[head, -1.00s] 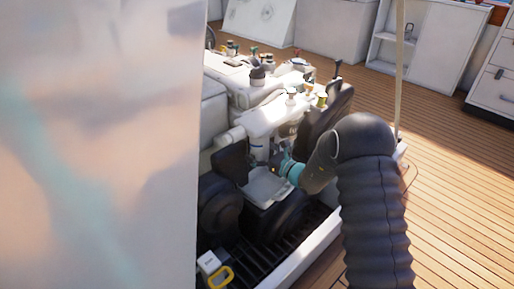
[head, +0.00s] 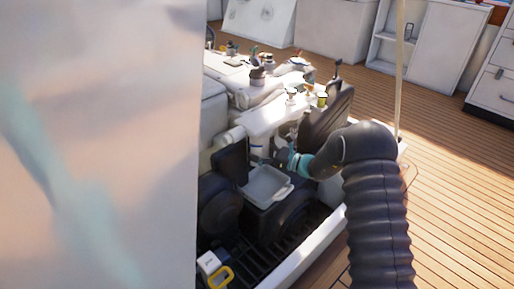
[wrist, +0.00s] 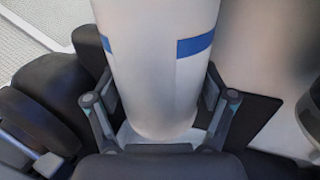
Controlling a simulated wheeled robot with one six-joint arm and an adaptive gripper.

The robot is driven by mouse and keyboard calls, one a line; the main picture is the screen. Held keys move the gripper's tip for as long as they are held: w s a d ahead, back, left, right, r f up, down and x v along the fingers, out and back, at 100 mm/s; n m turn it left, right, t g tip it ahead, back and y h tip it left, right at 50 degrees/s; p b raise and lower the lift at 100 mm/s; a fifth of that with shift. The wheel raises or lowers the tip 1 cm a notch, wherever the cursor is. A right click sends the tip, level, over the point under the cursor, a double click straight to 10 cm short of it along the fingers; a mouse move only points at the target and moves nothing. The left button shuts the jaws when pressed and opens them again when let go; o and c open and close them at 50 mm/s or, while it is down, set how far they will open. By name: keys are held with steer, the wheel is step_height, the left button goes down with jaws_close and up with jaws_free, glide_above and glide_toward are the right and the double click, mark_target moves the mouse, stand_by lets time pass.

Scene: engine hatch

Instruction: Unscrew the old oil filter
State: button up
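The old oil filter (wrist: 160,75) is a white cylinder with a blue band, filling the middle of the wrist view. It also shows small and partly hidden in the head view (head: 257,147), hanging under the white engine. My gripper (wrist: 158,92) is open, with one finger on each side of the filter near its rounded end. The pads lie very close to its sides; I cannot tell whether they touch. In the head view my gripper (head: 267,159) reaches in from the right, at the filter's height.
A light grey tray (head: 267,186) lies below the filter on dark parts. A black panel (head: 232,160) stands left of the filter. A large pale surface (head: 100,140) blocks the left of the head view. Wooden deck (head: 450,190) is clear on the right.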

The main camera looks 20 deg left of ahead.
steer(key=c, duration=0.8)
steer(key=shift+s+a+m+t+h, duration=0.15)
steer(key=shift+m+t+h, duration=0.45)
steer(key=shift+m+t, duration=1)
steer(key=shift+t, duration=0.5)
steer(key=shift+s+a+t+h, duration=0.1)
steer(key=shift+a+t+h, duration=0.05)
steer(key=shift+t+h, duration=0.2)
steer(key=shift+m+t+h, duration=0.75)
steer(key=shift+m+t, duration=0.35)
steer(key=shift+t, duration=0.25)
steer(key=o, duration=1.6)
steer(key=shift+s, duration=0.1)
steer(key=shift+c, duration=0.2)
steer(key=shift+w+d, duration=0.2)
